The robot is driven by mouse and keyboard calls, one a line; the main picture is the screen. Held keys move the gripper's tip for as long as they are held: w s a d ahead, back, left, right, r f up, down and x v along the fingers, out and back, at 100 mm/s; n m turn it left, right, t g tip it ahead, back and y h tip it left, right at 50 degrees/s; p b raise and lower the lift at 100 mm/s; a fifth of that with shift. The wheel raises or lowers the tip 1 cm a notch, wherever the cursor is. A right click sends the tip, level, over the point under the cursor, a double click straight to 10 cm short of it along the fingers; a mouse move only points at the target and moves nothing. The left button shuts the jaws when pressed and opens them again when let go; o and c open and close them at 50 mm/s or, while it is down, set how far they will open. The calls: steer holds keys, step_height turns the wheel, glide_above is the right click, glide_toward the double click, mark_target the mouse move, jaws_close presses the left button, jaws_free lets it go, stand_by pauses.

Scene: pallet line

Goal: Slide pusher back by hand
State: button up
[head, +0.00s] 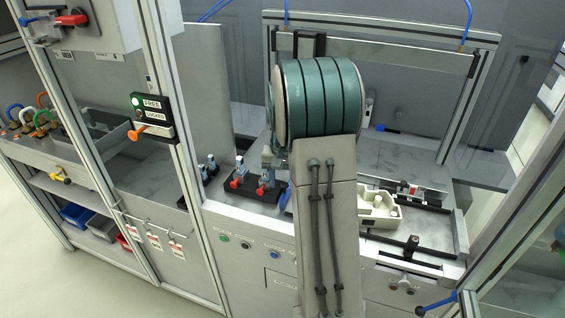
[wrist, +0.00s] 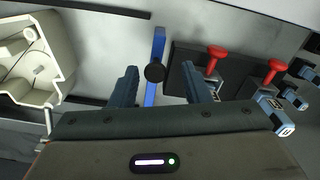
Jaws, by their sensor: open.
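A blue bar with a round black knob (wrist: 154,72) shows in the wrist view; it may be the pusher, but I cannot tell for sure. My gripper (wrist: 159,70) is open, with one dark finger on each side of the knob and a visible gap to both. A small part of the blue bar (head: 286,198) shows in the head view beside my arm. My arm hides the gripper and the knob there. How far the fingertips are above or below the knob is unclear.
A black clamp base (wrist: 183,80) with red-knobbed clamps (wrist: 217,54) stands close to the right finger. A cream housing (wrist: 68,62) lies to the left; it also shows in the head view (head: 372,208). A frame post (head: 180,130) stands left of my arm.

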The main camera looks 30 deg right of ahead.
step_height(320, 180, up, 13)
steer(key=shift+f, duration=0.15)
steer(key=shift+a, duration=0.1)
stand_by(0.3)
steer(key=s+a+f+n+t, duration=0.1)
steer(key=s+a+f+n, duration=0.1)
steer(key=s+a, duration=0.6)
steer(key=s+a+f+n+t, duration=0.1)
steer(key=s+a+n, duration=0.3)
steer(key=s+a, duration=0.4)
steer(key=s+t, duration=0.1)
steer(key=s, duration=0.5)
steer(key=shift+s+a+f+n, duration=0.25)
steer(key=shift+s+f+n, duration=0.05)
steer(key=shift+s+f, duration=0.1)
